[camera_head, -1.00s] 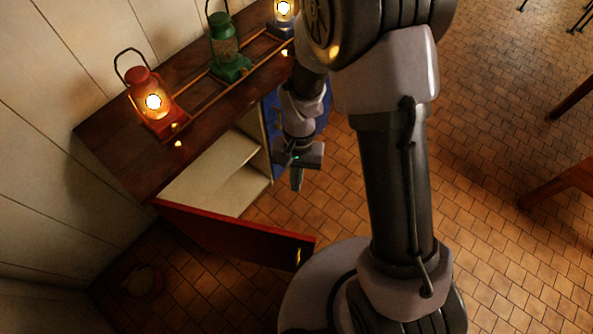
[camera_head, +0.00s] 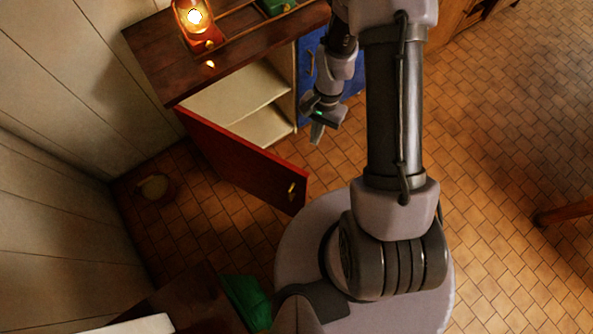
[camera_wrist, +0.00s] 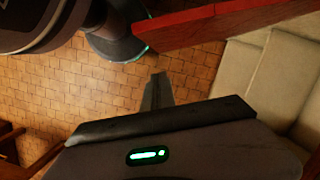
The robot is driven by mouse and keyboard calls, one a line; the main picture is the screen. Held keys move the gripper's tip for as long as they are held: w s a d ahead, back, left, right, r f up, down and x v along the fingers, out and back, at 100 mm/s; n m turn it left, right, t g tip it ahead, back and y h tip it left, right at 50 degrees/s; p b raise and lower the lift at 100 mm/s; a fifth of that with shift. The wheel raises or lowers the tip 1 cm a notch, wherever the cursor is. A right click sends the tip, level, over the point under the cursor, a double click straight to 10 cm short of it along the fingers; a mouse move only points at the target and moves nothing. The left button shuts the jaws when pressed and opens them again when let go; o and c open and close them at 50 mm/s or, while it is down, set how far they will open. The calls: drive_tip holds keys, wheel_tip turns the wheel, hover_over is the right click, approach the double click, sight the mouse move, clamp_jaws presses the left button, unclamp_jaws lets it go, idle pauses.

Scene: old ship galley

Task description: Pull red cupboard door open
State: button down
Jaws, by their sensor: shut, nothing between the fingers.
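The red cupboard door (camera_head: 243,162) stands wide open, swung out from the left side of the cupboard. Its small brass handle (camera_head: 291,191) is near the free edge. The cupboard's pale inside, with a shelf (camera_head: 245,92), is exposed and looks empty. My gripper (camera_head: 317,133) is in front of the cupboard, to the right of the opening, apart from the door and handle. Its fingers (camera_wrist: 158,90) are closed together with nothing between them. In the wrist view the red door (camera_wrist: 225,24) crosses the top and the pale shelf (camera_wrist: 280,75) is at the right.
A blue door (camera_head: 318,68) is beside the opening, partly behind my arm. A lit red lantern (camera_head: 194,20) stands on the wooden top. A round object (camera_head: 154,187) lies on the floor by the wall.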

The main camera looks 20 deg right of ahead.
drive_tip(key=s+a+f+b, duration=0.4)
drive_tip(key=f+b, duration=0.2)
drive_tip(key=f, duration=0.4)
drive_tip(key=shift+s+a, duration=0.15)
drive_tip(key=shift+a, duration=0.15)
